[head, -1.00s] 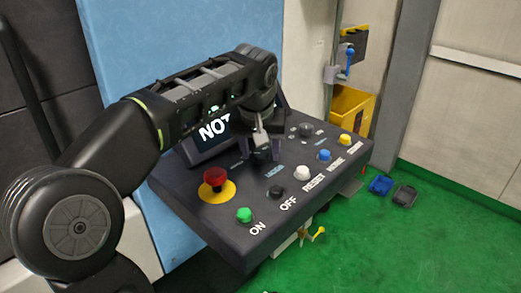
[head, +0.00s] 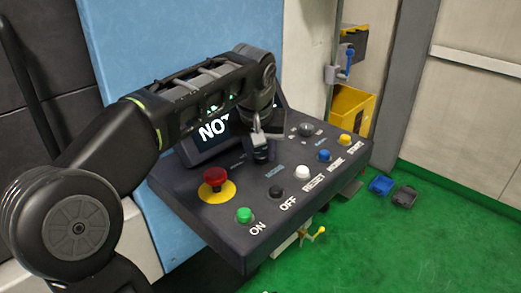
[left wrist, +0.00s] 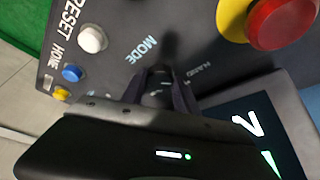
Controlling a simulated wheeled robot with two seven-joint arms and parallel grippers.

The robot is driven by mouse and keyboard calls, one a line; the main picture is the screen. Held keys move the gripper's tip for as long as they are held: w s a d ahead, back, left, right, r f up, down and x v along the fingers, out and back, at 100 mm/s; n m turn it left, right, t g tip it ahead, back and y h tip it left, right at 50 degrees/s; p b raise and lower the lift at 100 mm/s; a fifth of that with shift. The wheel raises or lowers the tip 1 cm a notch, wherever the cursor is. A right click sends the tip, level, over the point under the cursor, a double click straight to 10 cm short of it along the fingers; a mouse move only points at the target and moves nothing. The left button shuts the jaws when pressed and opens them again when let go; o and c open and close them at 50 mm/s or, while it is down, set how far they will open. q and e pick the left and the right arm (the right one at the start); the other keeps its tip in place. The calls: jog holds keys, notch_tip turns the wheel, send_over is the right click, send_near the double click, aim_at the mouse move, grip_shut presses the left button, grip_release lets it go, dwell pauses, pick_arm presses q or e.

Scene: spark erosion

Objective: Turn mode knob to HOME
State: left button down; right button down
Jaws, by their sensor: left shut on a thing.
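The mode knob (left wrist: 156,97) is a small dark knob beside the blue word MODE in the left wrist view. My left gripper (left wrist: 160,86) is shut on it, with a dark finger on each side. In the head view my left gripper (head: 261,152) points down at the control panel (head: 222,226), and its fingers and wrist mostly hide the knob. The knob's pointer and exact setting cannot be made out. My right gripper is not in view.
A red emergency button (head: 215,177) on a yellow disc lies left of the gripper. Green (head: 244,214), black (head: 275,191), white (head: 302,172), blue (head: 324,155) and yellow (head: 345,139) buttons line the front. Another dark knob (head: 306,129) is to the right. A screen (head: 213,133) stands behind.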

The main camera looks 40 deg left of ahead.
pick_arm(q)
jog(key=m+h, duration=0.1)
jog(key=m, duration=0.2)
jog(key=shift+a+t, duration=0.1)
jog(key=shift+t, duration=0.3)
jog(key=m+h+p, duration=0.1)
jog(key=m+h, duration=0.1)
jog(key=m, duration=0.3)
jog(key=shift+a+p, duration=0.15)
jog(key=shift+p, duration=0.2)
jog(key=shift+m, duration=0.3)
jog(key=c, duration=0.9)
grip_release()
jog(key=p+v, duration=0.1)
jog(key=v, duration=0.6)
jog(key=shift+s+a+r, duration=0.1)
jog(key=shift+s+r, duration=0.05)
jog(key=shift+r, duration=0.25)
